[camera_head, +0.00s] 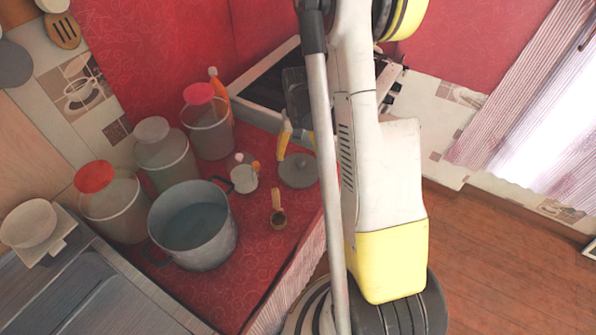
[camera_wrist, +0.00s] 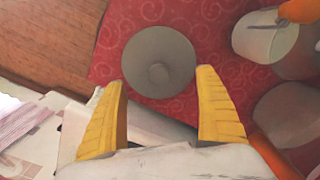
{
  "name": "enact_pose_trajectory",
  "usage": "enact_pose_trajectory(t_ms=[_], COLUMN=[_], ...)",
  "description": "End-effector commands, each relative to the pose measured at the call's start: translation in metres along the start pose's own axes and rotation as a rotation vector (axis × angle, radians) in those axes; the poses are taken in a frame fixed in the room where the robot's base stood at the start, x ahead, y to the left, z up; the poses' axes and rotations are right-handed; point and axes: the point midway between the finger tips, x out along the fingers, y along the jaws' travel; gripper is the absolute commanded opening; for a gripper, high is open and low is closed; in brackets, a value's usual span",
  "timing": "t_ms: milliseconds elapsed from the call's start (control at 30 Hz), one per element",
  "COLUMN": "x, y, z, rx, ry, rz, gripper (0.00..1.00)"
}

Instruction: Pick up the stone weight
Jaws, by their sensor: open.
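The stone weight, a grey round disc with a small knob on top (camera_head: 297,172), lies flat on the red patterned cloth near the counter's right edge. In the wrist view it (camera_wrist: 160,50) is whole, just beyond my fingertips and roughly centred between them. My gripper (camera_head: 297,146) has two yellow fingers and hangs just behind the weight in the head view, one finger partly hidden by my arm. In the wrist view my gripper (camera_wrist: 162,78) is open with its fingers wide apart and nothing between them. The fingers appear apart from the weight.
A small pale cup (camera_head: 244,179) stands left of the weight, and a small brown scoop (camera_head: 278,218) is in front. A large grey pot (camera_head: 194,246) and several lidded jars (camera_head: 167,158) fill the left. The counter drops to a wooden floor (camera_head: 490,260) at right.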

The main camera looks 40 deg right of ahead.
Motion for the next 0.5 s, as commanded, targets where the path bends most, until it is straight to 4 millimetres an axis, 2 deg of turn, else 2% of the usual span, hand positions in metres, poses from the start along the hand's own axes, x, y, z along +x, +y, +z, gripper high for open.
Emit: enact_pose_trajectory(t_ms=[167,400,500], x=[0.016,0.054,0.058], y=[0.001,0.003,0.003], z=[0.0,0.001,0.001], rx=[0.0,0.0,-0.001], ry=[0.0,0.001,0.001], rz=[0.0,0.0,0.0], gripper=[0.83,0.83,0.83])
